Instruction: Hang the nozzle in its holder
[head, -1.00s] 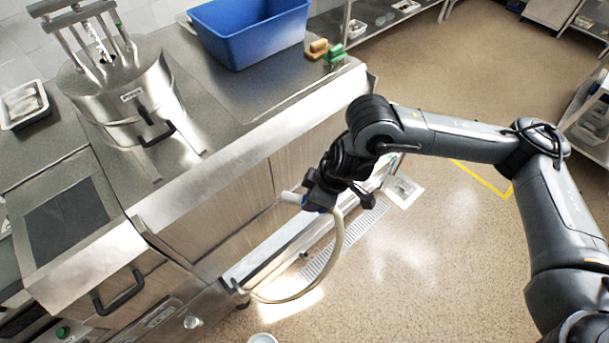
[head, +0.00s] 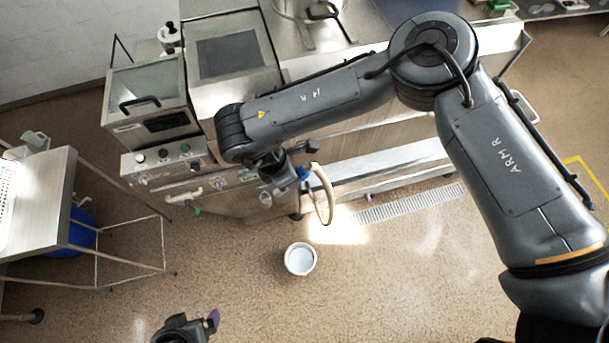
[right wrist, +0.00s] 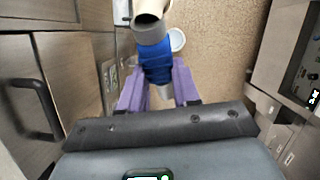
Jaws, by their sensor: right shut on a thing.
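The nozzle has a blue grip (head: 302,173) with a grey collar, and a cream hose (head: 327,196) loops down from it. My right gripper (head: 290,178) is shut on the nozzle, in front of the steel cabinet. In the right wrist view the purple fingers (right wrist: 158,90) are on both sides of the blue grip (right wrist: 155,58), and the cream hose (right wrist: 151,8) is at the top. A small pale fitting (head: 265,198) on the cabinet front is close to this gripper; I cannot tell whether it is the holder. My left gripper (head: 195,326) is at the bottom edge, away from the nozzle; its opening is unclear.
A white bucket (head: 300,271) stands on the floor below the hose. A control panel with knobs (head: 163,155) and a pale lever (head: 184,196) are left of my right gripper. A steel table (head: 45,190) stands at far left. The floor between is mostly clear.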

